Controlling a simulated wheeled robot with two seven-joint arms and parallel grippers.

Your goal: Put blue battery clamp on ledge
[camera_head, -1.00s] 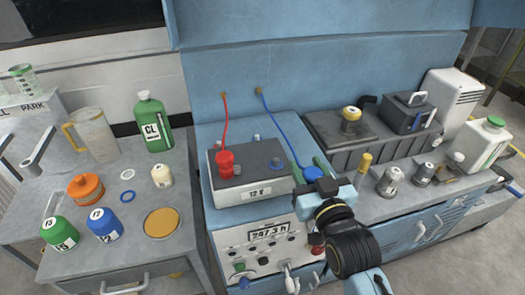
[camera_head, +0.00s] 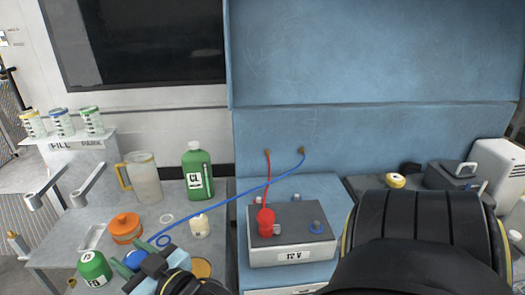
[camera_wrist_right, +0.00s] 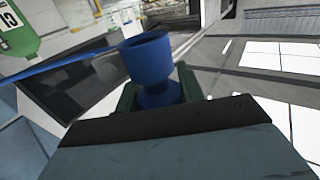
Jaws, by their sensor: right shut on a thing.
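My right gripper (camera_head: 143,261) is at the lower left of the head view, over the left bench top. Its green fingers are shut on the blue battery clamp (camera_head: 137,257), whose blue cable stretches to the blue back panel. In the right wrist view the clamp (camera_wrist_right: 147,58) is a blue cup-shaped piece between the green fingers (camera_wrist_right: 156,92), its cable running left. My left gripper is not in view.
Near the gripper are a green bottle (camera_head: 94,268), an orange pot (camera_head: 126,228) and a cream bottle (camera_head: 200,227). A clear jug (camera_head: 143,180) and tall green bottle (camera_head: 197,172) stand behind. The battery (camera_head: 290,245) carries a red clamp (camera_head: 265,221). My arm blocks the lower right.

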